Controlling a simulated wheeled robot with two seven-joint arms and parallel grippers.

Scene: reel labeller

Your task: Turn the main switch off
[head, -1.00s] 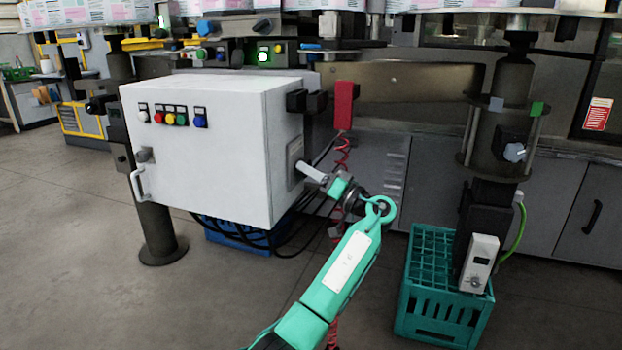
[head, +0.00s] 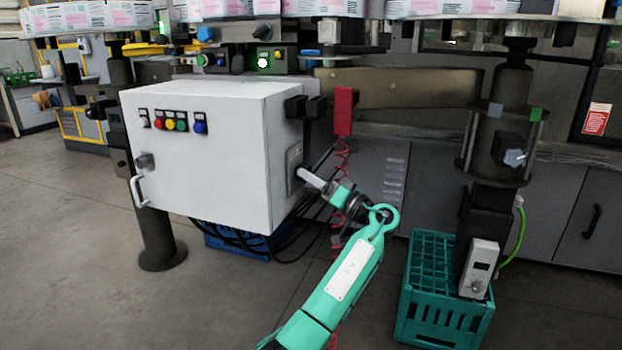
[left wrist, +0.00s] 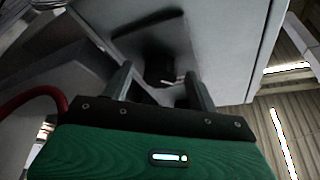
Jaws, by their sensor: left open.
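The white control cabinet (head: 205,165) stands left of centre in the head view. A grey plate (head: 294,167) is on its right side wall, where the main switch seems to be. My left gripper (head: 304,174) reaches this plate from the right and largely covers it. In the left wrist view, my left gripper (left wrist: 160,88) has its two fingers apart. A dark, shadowed part (left wrist: 160,68), likely the switch, shows beyond and between the fingertips. I cannot tell whether the fingers touch it or which way it is turned. My right gripper is not in view.
A red box (head: 344,110) with a coiled red cable hangs just right of the cabinet. Black blocks (head: 306,106) jut from the cabinet's upper right side. A green crate (head: 425,290) stands on the floor at right. Dark cables hang below the cabinet.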

